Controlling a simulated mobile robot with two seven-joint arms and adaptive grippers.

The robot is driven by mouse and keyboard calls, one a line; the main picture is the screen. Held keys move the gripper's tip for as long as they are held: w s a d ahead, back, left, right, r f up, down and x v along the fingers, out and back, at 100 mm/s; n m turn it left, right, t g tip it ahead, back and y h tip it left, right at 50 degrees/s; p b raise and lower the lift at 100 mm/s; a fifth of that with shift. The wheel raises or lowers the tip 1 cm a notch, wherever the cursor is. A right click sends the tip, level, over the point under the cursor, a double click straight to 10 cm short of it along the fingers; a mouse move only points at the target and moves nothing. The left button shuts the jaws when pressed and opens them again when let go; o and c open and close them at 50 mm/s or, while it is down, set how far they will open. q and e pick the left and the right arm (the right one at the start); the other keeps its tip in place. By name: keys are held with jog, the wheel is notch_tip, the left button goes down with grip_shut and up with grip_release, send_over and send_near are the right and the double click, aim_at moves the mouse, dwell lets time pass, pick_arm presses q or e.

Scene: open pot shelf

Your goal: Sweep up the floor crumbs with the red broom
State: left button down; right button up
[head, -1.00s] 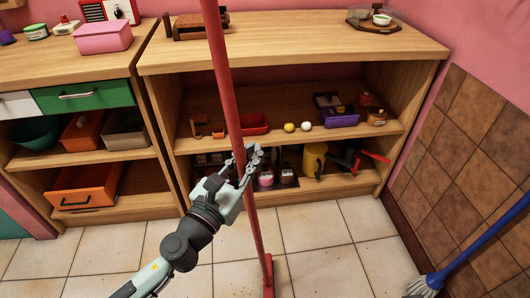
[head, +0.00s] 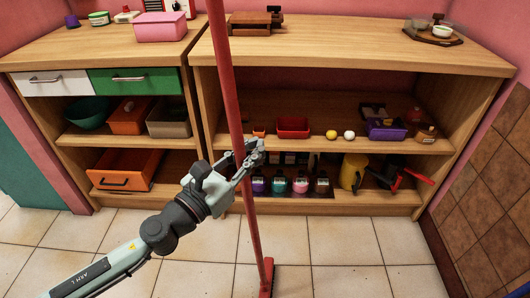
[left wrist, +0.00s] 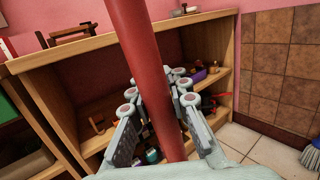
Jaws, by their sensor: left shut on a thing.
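The red broom (head: 233,95) stands nearly upright in front of the open shelf in the head view. Its foot (head: 266,279) is at the bottom of the view, on or close to the tiled floor. My left gripper (head: 250,158) is shut around the middle of the broom's handle. The left wrist view shows the fingers (left wrist: 161,112) on both sides of the red handle (left wrist: 142,60). I cannot make out any crumbs on the floor now. My right gripper is not in view.
The wooden shelf (head: 330,44) holds several bottles, a red tray (head: 293,127), a purple box (head: 386,129) and a yellow mug (head: 352,171). A drawer cabinet (head: 60,138) stands at left. A blue broom's bristles (left wrist: 312,155) show at right. Floor tiles (head: 340,240) in front are clear.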

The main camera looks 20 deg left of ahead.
pick_arm(q)
jog(key=a+b, duration=0.6)
jog(key=a, duration=0.7)
jog(key=shift+s, duration=0.15)
dwell(0.3)
jog(key=shift+a+r, duration=0.1)
